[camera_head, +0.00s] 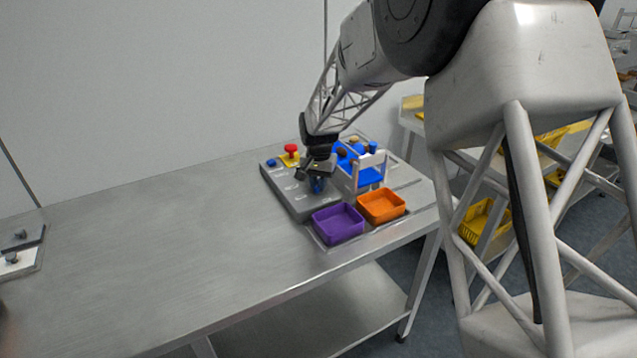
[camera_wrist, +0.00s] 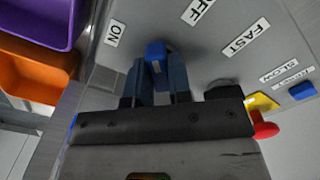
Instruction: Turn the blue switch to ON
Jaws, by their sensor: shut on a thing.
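The blue switch (camera_wrist: 156,52) shows in the wrist view on a grey panel (camera_wrist: 215,55). My gripper (camera_wrist: 157,80) is shut on it, one finger on each side. The ON label (camera_wrist: 115,33) is to the left of the switch in the wrist view. The OFF label (camera_wrist: 197,11) is above and to its right, partly cut off by the edge. In the head view my gripper (camera_head: 317,182) points down over the grey panel box (camera_head: 300,205) and hides most of the switch.
A purple bin (camera_head: 338,224) and an orange bin (camera_head: 381,206) stand in front of the panel. A red button (camera_head: 291,149) on a yellow base and a small blue button (camera_head: 271,162) are at the panel's back. FAST (camera_wrist: 248,37) and SLOW labels lie right. The left table (camera_head: 150,240) is mostly clear.

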